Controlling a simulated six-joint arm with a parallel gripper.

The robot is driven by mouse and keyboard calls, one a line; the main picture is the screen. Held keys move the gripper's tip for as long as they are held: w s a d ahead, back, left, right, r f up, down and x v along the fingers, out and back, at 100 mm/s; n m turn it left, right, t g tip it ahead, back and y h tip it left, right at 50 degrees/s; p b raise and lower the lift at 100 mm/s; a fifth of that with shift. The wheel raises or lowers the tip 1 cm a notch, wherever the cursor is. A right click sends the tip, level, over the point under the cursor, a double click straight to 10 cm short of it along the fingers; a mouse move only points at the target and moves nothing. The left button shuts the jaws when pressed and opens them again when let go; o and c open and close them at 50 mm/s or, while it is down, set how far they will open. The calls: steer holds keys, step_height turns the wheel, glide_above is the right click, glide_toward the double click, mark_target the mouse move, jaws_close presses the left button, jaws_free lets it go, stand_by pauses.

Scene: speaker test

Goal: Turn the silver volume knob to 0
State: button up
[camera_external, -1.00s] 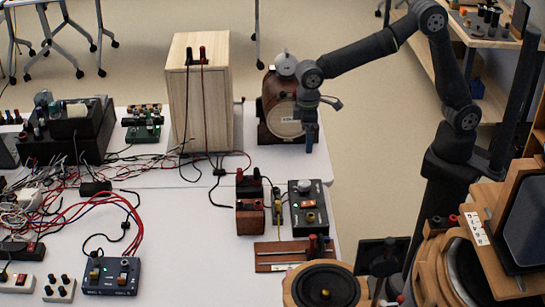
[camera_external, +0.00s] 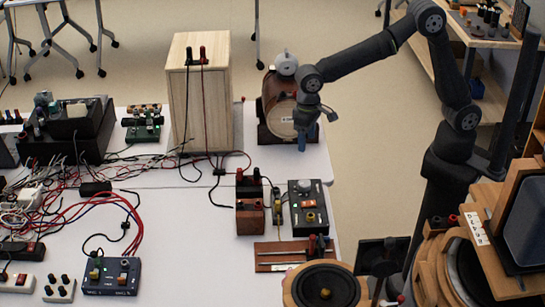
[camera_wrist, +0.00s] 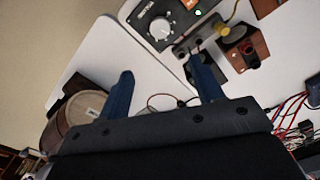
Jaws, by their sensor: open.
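The silver volume knob (camera_external: 304,186) sits at the top of a black control box (camera_external: 297,219) on the white table, right of centre. In the wrist view the knob (camera_wrist: 160,28) shows near the top, with a pale scale around it; its exact setting is too small to read. My gripper (camera_external: 302,145) hangs above the table, behind the box and apart from the knob. In the wrist view my gripper's two blue fingers (camera_wrist: 164,84) are spread open with nothing between them, and the knob lies beyond their tips.
A wooden drum-like unit (camera_external: 278,105) stands just behind my gripper, and a tall wooden cabinet (camera_external: 198,100) stands to its left. Small terminal blocks (camera_external: 249,217) and a yellow cable are left of the control box. Loose cables cover the table's left side.

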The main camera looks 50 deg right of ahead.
steer(key=m, duration=0.1)
glide_toward(304, 182)
step_height(304, 182, down, 9)
steer(key=shift+s+f, duration=0.1)
stand_by(0.4)
steer(key=c, duration=1)
